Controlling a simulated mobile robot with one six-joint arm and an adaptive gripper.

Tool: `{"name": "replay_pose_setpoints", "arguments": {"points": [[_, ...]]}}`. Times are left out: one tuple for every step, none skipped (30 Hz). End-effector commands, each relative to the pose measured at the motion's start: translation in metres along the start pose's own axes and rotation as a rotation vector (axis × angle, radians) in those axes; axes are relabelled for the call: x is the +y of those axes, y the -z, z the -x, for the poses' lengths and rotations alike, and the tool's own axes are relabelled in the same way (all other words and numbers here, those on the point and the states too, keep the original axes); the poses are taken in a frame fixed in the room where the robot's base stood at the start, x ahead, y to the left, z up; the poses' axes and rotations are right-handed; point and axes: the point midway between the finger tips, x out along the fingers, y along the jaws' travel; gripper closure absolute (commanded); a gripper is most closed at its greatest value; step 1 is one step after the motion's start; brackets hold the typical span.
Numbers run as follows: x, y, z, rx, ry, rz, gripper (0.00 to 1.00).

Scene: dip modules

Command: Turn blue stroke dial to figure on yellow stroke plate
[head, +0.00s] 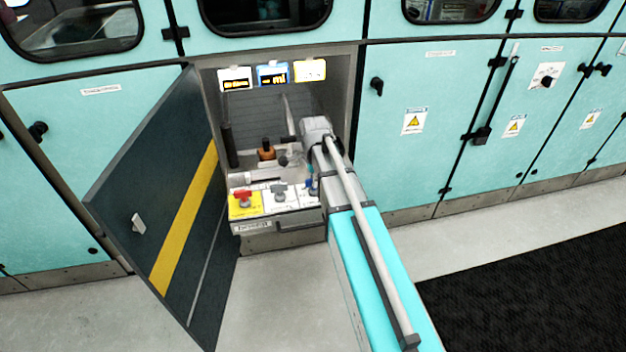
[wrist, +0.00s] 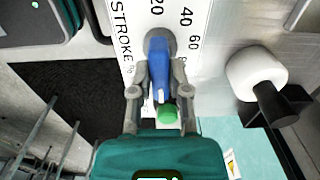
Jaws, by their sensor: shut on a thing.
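The blue stroke dial (wrist: 159,68) sits on a white scale plate (wrist: 124,14) printed "STROKE %", with 20, 40 and 60 in view. My gripper (wrist: 157,82) is shut on the dial, one finger on each side. A white mark shows near the dial's lower end in the wrist view; its exact setting is unclear. In the head view the blue dial (head: 314,186) is small, at the right end of the control panel, beside my arm. A yellow-edged plate (head: 310,71) hangs at the upper right inside the bay; its figure is too small to read.
A red handle on a yellow plate (head: 242,201) and a grey dial (head: 279,193) are left of the blue dial. The dark bay door (head: 160,215) stands open at left. A white knob (wrist: 256,73) is right of my gripper. A green part (wrist: 167,113) shows below the dial.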

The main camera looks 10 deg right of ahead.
Motion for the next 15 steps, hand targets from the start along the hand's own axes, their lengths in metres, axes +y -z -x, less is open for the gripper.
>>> {"name": "replay_pose_setpoints", "arguments": {"points": [[0.0011, -0.0007, -0.0002, -0.002, -0.002, -0.015, 1.00], [0.0011, -0.0008, -0.0002, -0.002, -0.002, -0.023, 1.00], [0.0011, -0.0008, -0.0002, -0.002, -0.002, -0.031, 1.00], [0.0011, -0.0008, -0.0002, -0.002, -0.002, -0.037, 1.00], [0.0011, -0.0008, -0.0002, -0.002, -0.002, -0.042, 1.00], [0.0011, -0.0008, -0.0002, -0.002, -0.002, -0.046, 1.00], [0.0011, -0.0009, -0.0002, -0.002, -0.002, -0.049, 1.00], [0.0011, -0.0009, -0.0002, -0.002, -0.002, -0.050, 1.00], [0.0011, -0.0009, -0.0002, -0.002, -0.002, -0.051, 1.00], [0.0011, -0.0009, -0.0002, -0.002, -0.002, -0.052, 1.00], [0.0011, -0.0009, -0.0002, -0.002, -0.002, -0.052, 1.00], [0.0011, -0.0009, -0.0002, -0.002, -0.002, -0.052, 1.00], [0.0010, -0.0009, -0.0002, -0.002, -0.002, -0.051, 1.00], [0.0010, -0.0009, -0.0002, -0.002, -0.002, -0.051, 1.00], [0.0009, -0.0010, -0.0002, -0.002, -0.002, -0.051, 1.00]]}}
